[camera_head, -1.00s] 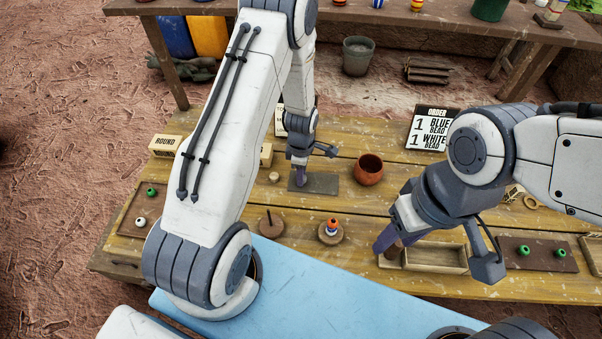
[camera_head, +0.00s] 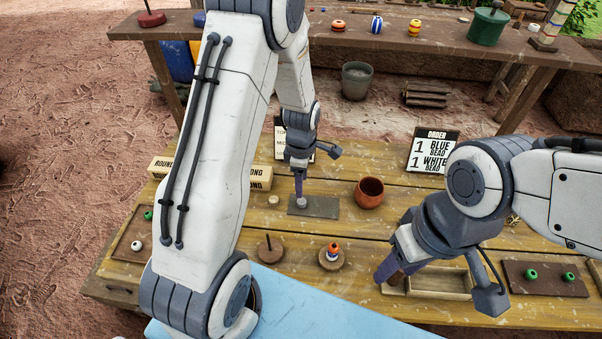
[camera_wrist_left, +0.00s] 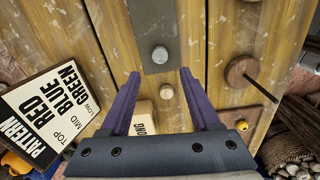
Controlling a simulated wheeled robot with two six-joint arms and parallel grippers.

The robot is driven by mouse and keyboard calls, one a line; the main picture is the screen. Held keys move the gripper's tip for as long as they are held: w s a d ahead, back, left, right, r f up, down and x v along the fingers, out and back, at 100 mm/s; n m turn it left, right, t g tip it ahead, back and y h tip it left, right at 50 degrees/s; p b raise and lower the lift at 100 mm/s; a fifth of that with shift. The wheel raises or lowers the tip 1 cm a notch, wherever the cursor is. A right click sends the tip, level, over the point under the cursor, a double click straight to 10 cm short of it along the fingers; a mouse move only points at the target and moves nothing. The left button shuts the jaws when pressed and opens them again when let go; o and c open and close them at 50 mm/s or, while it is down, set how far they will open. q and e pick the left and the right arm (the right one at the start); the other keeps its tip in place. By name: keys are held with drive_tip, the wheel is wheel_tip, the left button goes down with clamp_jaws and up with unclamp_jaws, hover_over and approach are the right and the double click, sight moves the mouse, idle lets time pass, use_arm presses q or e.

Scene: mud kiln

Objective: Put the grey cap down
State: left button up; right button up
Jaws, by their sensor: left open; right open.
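The grey cap (camera_wrist_left: 160,54) sits on the dark grey mat (camera_wrist_left: 150,22), near the mat's edge, in the left wrist view. In the head view the cap (camera_head: 301,203) shows just below my left fingertips, on the mat (camera_head: 325,208). My left gripper (camera_wrist_left: 161,73) is open, its two purple fingers apart with nothing between them. In the head view my left gripper (camera_head: 299,193) points down over the cap, apart from it as far as I can tell. My right gripper (camera_head: 386,275) is open at the left end of a wooden tray (camera_head: 440,293); a brown thing beside its fingers is partly hidden.
A small pale disc (camera_wrist_left: 167,92) lies beside the mat. A brown pot (camera_head: 369,192) stands right of it. A peg stand (camera_head: 270,250) and a stand with stacked beads (camera_head: 331,256) are nearer. A pattern sign (camera_wrist_left: 42,112) and an order sign (camera_head: 433,150) stand behind.

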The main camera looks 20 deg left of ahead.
use_arm(q)
drive_tip(key=s+d+r+m, duration=0.9)
drive_tip(key=d+r+m, duration=0.3)
drive_tip(key=r, duration=0.1)
drive_tip(key=s+d+r+m, duration=0.1)
drive_tip(key=s+r+m, duration=0.1)
drive_tip(key=s+m, duration=0.5)
drive_tip(key=s+d+r+m+h, duration=0.1)
drive_tip(key=s+d+r+m, duration=0.1)
drive_tip(key=s+m, duration=0.5)
drive_tip(key=shift+s+d+r+m, duration=0.15)
drive_tip(key=shift+d+r+m, duration=0.15)
drive_tip(key=shift+r+m, duration=0.45)
